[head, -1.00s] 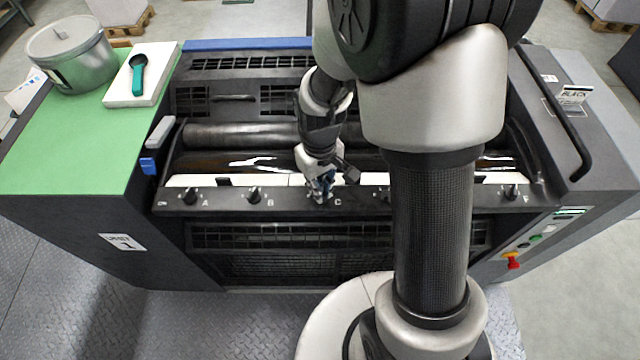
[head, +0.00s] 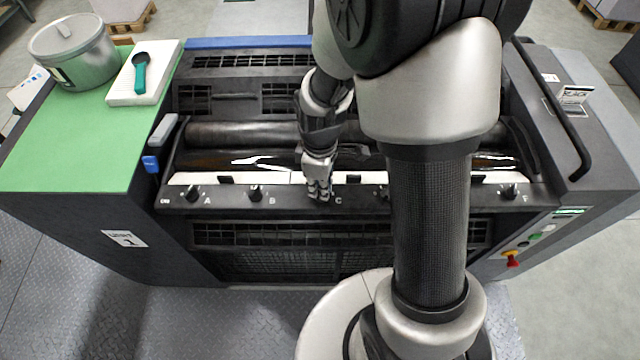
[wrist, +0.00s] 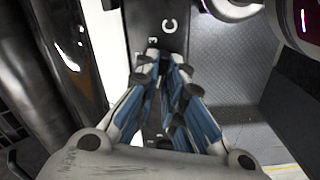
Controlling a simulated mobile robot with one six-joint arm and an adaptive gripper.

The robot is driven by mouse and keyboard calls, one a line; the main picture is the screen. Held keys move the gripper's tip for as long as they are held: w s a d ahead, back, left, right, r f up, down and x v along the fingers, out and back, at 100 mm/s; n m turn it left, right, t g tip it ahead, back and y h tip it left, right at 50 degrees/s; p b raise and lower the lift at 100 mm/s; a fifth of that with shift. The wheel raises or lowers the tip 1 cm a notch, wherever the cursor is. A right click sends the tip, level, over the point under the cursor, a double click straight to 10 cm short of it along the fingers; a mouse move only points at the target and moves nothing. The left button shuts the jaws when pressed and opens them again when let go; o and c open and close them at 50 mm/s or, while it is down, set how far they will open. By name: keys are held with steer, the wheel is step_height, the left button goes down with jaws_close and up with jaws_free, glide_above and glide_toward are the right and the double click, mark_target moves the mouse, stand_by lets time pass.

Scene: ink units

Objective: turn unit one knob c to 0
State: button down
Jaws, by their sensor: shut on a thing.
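The unit's front rail (head: 290,203) carries a row of black knobs with white letters. Knob c itself is hidden behind my fingers; its letter C (head: 338,201) shows just to their right. My gripper (head: 319,195) points down at the rail and is shut on knob c. The knob's pointer and setting cannot be seen. The unit's number plate (head: 124,239) is at the left front.
Knob A (head: 193,194) and knob B (head: 255,193) stand to the left, and knob F (head: 509,191) at the far right. My arm covers part of the rail between. A dark roller (head: 240,134) lies behind. A tin (head: 75,55) stands on the green top (head: 75,150).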

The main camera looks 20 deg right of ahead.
stand_by(0.4)
steer(key=c, duration=1.7)
jaws_free()
step_height(320, 180, up, 12)
